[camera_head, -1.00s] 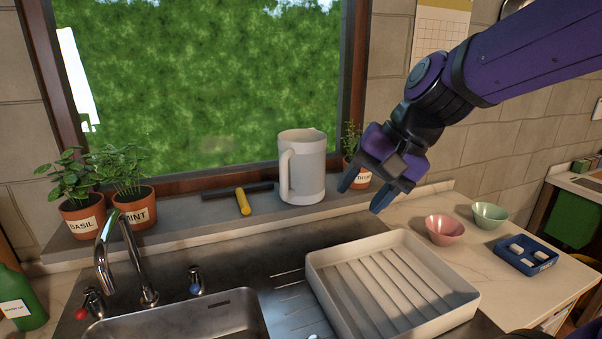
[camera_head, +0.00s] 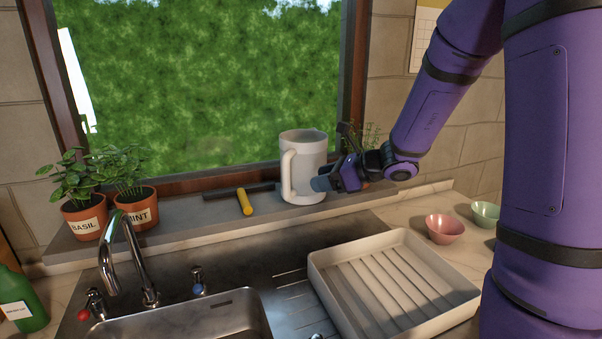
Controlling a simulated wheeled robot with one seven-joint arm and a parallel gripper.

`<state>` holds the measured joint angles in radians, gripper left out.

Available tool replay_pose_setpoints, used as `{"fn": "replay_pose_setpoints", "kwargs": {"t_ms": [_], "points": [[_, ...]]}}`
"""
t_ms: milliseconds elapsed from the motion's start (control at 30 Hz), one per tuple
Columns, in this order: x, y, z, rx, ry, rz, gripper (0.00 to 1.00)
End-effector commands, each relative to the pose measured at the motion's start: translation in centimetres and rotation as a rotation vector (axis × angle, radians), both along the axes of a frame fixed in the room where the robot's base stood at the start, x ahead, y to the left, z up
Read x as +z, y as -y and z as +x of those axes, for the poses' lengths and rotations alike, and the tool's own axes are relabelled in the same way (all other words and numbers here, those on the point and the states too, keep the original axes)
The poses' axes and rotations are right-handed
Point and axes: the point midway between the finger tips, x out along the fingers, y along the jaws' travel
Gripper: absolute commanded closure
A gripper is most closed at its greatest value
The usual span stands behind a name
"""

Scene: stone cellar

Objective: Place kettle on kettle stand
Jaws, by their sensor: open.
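A white jug-shaped vessel with a handle on its left (camera_head: 304,155) stands upright on the stone windowsill; it is the only thing in view that could be the kettle. My gripper (camera_head: 335,178) is open at the vessel's right side. One finger overlaps the vessel's lower right edge in the picture; I cannot tell whether it touches. The other finger is hard to make out against the plant behind. I see no kettle stand that I can identify.
A yellow-handled tool (camera_head: 245,202) lies left of the vessel on the sill (camera_head: 190,217). Potted basil (camera_head: 86,219) and mint (camera_head: 140,210) stand further left. A white drying tray (camera_head: 449,310), a tap (camera_head: 128,250) and a pink bowl (camera_head: 444,229) are in front.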

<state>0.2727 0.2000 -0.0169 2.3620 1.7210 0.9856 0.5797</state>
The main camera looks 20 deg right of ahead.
Motion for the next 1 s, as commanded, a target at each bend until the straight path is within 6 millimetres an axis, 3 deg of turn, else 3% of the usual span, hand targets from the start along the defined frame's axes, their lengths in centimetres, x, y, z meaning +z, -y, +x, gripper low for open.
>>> {"fn": "replay_pose_setpoints", "kwargs": {"t_ms": [167, 1000], "points": [[-0.9, 0.6, 1.1, -0.057, -0.025, 0.045, 0.48], [-3.9, -6.3, 7.0, -0.055, -0.025, 0.045, 0.48]]}}
